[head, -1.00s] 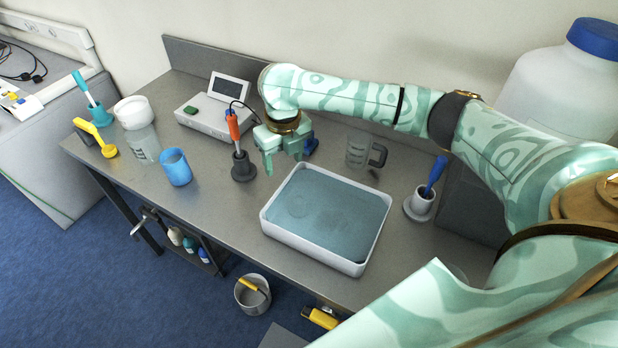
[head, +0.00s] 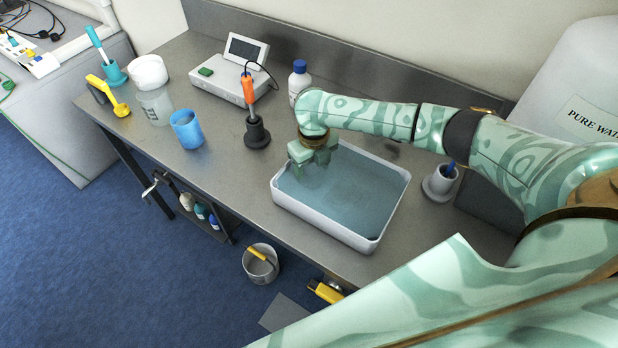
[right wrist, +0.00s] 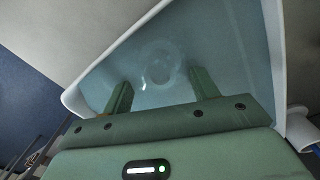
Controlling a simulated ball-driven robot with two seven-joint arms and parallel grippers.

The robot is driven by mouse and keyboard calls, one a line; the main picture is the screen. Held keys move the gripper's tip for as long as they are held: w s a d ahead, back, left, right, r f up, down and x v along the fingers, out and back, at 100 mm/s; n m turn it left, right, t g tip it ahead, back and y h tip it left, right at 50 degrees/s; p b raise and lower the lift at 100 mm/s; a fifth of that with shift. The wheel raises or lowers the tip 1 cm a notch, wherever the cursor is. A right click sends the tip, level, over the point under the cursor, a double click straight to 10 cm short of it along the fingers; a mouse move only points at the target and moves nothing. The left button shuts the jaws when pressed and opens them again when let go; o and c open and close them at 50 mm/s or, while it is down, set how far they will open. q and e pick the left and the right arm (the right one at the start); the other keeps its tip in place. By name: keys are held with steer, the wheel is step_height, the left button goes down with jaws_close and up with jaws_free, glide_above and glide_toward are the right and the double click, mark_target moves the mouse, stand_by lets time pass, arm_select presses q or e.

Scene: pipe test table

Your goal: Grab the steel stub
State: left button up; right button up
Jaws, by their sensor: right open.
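A white tray (head: 318,225) holding clear bluish water stands on the steel bench; its rim also shows in the right wrist view (right wrist: 272,60). A faint pale round shape (right wrist: 157,70) shows through the water between my fingers in the right wrist view. It may be the steel stub; its outline is blurred, and I cannot make it out in the head view. My right gripper (head: 311,168) is over the tray's back left part, fingers pointing down. It is open and empty, its two fingers apart on either side of the round shape (right wrist: 161,80). My left gripper is out of view.
A probe in a dark stand (head: 256,133) and a white-blue bottle (head: 299,82) are left of and behind the tray. A blue cup (head: 187,130) stands farther left. A grey holder (head: 440,183) is right of the tray. The bench has clear space front left of the tray.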

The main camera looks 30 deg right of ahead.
steer(key=shift+w+f, duration=0.1)
steer(key=shift+f, duration=0.6)
steer(key=shift+r, duration=0.1)
steer(key=c, duration=1.2)
steer(key=shift+o, duration=0.2)
steer(key=shift+r, duration=0.1)
